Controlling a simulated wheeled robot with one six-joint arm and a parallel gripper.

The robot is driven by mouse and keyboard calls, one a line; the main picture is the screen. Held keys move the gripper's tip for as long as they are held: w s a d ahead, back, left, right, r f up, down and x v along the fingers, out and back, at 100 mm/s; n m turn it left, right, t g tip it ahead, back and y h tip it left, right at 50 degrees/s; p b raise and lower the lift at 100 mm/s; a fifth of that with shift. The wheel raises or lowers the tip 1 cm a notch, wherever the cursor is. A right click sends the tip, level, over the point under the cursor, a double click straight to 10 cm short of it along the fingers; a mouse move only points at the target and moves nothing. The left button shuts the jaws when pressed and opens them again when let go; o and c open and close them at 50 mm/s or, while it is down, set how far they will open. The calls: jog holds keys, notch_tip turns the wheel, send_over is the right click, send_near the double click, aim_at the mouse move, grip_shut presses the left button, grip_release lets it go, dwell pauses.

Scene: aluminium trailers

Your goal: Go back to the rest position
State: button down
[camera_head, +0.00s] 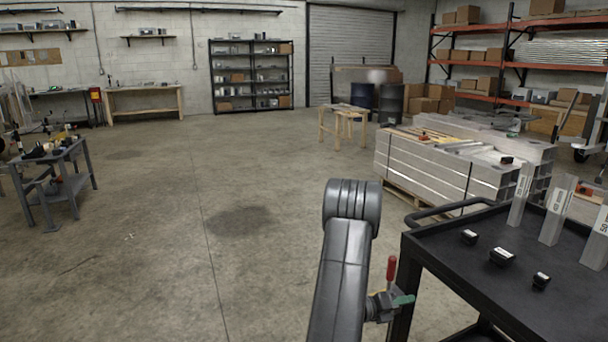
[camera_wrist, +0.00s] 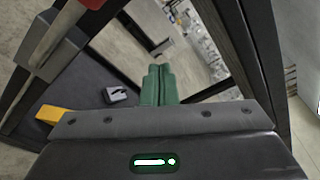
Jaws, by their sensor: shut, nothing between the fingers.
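My gripper (camera_head: 403,300) is at the lower middle of the head view, beside the left edge of the black cart, partly hidden by my arm. Its green fingers (camera_wrist: 158,85) are in the middle of the wrist view, pressed together with nothing between them. My grey arm stretches up from the bottom of the head view and bends at its top.
The black cart (camera_head: 470,262) at the right holds several small black caps (camera_head: 502,257) and upright aluminium profiles (camera_head: 557,212). A cap (camera_wrist: 118,95) shows in the wrist view. Stacked aluminium (camera_head: 435,165) stands behind. A grey workbench (camera_head: 62,155) is at left; the middle floor is clear.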

jog(key=s+d+f+m+y+b, duration=0.1)
jog(key=s+f+m+b, duration=0.2)
jog(key=f+m+b, duration=0.3)
jog(key=shift+s+d+f+t+b, duration=0.25)
jog(key=shift+s+f+t+b, duration=0.2)
jog(key=shift+b, duration=0.45)
jog(key=shift+w+a, duration=0.1)
jog(key=shift+w, duration=0.05)
